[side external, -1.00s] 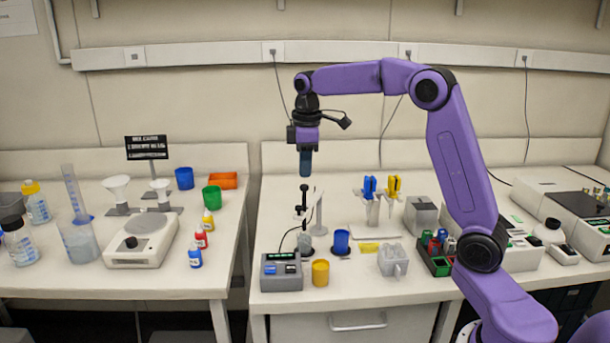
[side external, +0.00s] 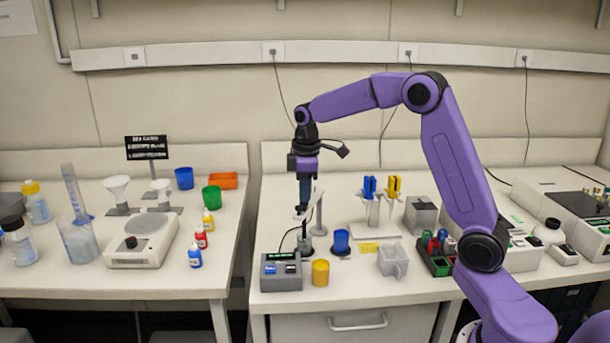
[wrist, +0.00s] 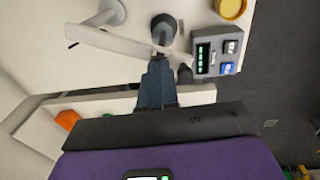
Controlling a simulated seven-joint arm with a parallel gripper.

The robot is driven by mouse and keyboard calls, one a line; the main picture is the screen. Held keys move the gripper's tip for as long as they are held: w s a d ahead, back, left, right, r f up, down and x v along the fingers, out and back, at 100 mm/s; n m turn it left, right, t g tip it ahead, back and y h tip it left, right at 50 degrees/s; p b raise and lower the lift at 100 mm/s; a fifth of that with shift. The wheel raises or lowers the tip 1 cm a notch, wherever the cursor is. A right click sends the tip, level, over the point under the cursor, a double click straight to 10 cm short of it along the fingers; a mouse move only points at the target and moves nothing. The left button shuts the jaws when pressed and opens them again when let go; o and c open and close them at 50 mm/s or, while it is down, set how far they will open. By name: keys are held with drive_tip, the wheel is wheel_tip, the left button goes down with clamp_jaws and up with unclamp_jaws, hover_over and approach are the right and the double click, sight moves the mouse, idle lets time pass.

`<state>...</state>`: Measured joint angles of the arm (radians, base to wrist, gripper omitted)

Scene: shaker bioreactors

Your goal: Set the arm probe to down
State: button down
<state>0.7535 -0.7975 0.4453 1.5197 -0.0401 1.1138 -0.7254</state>
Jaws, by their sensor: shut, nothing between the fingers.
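The arm probe is a dark slim rod on a stand arm beside the meter; its lower part (side external: 303,238) shows just below my gripper in the side view. My gripper (side external: 304,205) points straight down over the probe's top, fingers shut with nothing between them. In the wrist view the shut fingertips (wrist: 157,65) lie close to the pale stand arm (wrist: 115,42) and the dark probe (wrist: 163,30). I cannot tell whether the fingers touch it. The grey meter (side external: 281,271), with a lit display and blue and dark buttons, stands in front; it also shows in the wrist view (wrist: 217,52).
A yellow cup (side external: 320,272) stands right of the meter and a blue cup (side external: 341,242) behind it. Pipettes (side external: 370,200) stand further back right. A gap separates this bench from the left bench, which holds a balance (side external: 141,241) and small bottles.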

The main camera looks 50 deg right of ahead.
drive_tip(key=shift+f, duration=0.3)
wheel_tip(320, 180, up, 14)
drive_tip(key=s, duration=0.1)
drive_tip(key=s+a+f+n, duration=0.1)
drive_tip(key=s+a+f, duration=0.2)
drive_tip(key=s+a, duration=0.4)
drive_tip(key=s+a+f+n, duration=0.1)
drive_tip(key=s+a+f, duration=0.2)
drive_tip(key=s+a, duration=0.4)
drive_tip(key=s+f, duration=0.5)
drive_tip(key=s, duration=0.5)
drive_tip(key=s+f+n, duration=0.1)
drive_tip(key=s+f, duration=0.3)
drive_tip(key=s, duration=0.6)
drive_tip(key=shift+s+d+f+n+g+y, duration=0.25)
drive_tip(key=shift+d+f+n+g+y, duration=0.05)
drive_tip(key=shift+d+f+y, duration=0.1)
